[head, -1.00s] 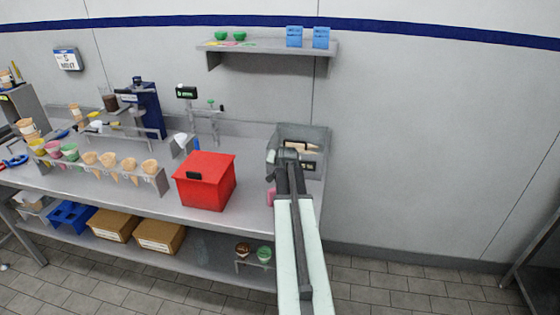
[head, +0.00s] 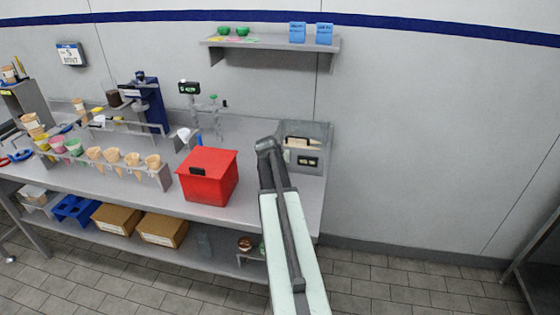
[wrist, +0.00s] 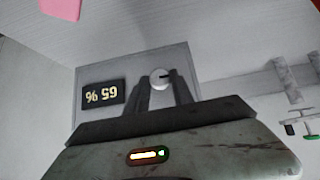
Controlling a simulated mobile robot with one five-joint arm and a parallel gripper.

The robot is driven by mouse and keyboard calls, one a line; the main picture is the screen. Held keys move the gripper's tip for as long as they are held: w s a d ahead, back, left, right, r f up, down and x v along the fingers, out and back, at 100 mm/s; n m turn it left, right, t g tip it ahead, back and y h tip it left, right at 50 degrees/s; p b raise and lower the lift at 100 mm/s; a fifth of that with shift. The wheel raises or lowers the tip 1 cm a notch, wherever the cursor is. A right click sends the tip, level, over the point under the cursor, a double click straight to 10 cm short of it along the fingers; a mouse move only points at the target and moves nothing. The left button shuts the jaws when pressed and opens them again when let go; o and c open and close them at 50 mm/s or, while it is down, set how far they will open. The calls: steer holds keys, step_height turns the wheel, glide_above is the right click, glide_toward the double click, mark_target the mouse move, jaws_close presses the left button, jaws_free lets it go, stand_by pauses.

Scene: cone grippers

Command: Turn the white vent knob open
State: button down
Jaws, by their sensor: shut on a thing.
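The white vent knob (wrist: 160,79) is a small round dial with a dark mark, on a grey panel (wrist: 205,95) in the wrist view. My gripper (wrist: 161,76) has its two dark fingers on either side of the knob and is shut on it. My arm hides the knob and fingertips there.
A red lidded box (head: 208,178) stands on the counter left of my arm. A cone rack (head: 120,168) is further left. A wall shelf (head: 270,43) with green bowls and blue boxes hangs above. A pink thing (wrist: 62,8) shows at the wrist view's top left.

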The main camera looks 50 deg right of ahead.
steer(key=c, duration=1.1)
jaws_free()
steer(key=p+v, duration=0.5)
steer(key=v, duration=0.2)
steer(key=shift+s+a+r, duration=0.2)
steer(key=shift+r, duration=0.05)
